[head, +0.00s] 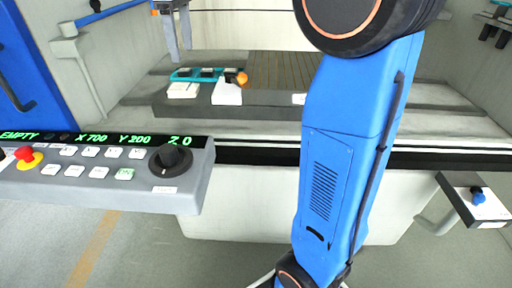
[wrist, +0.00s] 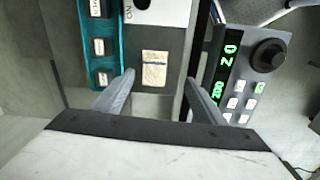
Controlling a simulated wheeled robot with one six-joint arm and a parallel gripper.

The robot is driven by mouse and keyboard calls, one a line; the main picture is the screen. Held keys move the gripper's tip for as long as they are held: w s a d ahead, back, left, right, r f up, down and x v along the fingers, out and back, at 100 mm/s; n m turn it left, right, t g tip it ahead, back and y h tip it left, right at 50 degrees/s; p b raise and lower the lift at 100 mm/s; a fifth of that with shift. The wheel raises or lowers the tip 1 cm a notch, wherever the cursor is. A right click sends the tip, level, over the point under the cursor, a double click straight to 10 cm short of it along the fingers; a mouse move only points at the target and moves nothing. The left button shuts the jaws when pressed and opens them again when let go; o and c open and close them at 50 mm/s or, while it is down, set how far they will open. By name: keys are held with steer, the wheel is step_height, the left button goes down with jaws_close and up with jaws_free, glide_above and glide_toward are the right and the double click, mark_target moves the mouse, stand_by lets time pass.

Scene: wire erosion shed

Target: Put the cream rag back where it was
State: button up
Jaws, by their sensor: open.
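In the head view the rag (head: 183,90) shows as a pale patch just in front of the tray's left end. My gripper (head: 181,55) is open and points down above the rag. In the wrist view the rag shows between the two fingertips, with room on both sides. No contact is visible, and the exact height above it is hard to tell.
The teal tray (head: 180,77) holds several dark blocks with white labels. A white box (head: 227,94) with an orange knob stands right of the rag. The control panel (head: 100,178) is in front at left. A small stand (head: 487,206) with a blue knob is at far right.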

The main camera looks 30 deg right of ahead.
steer(key=s+d+f+m+t, duration=0.2)
steer(key=s+f+m, duration=0.3)
steer(key=s+f, duration=0.7)
steer(key=s+d+f+m+t, duration=0.2)
steer(key=s+d+f+m, duration=0.2)
steer(key=s+f, duration=0.8)
steer(key=s+m, duration=0.1)
steer(key=s, duration=0.5)
steer(key=shift+s+f, duration=0.4)
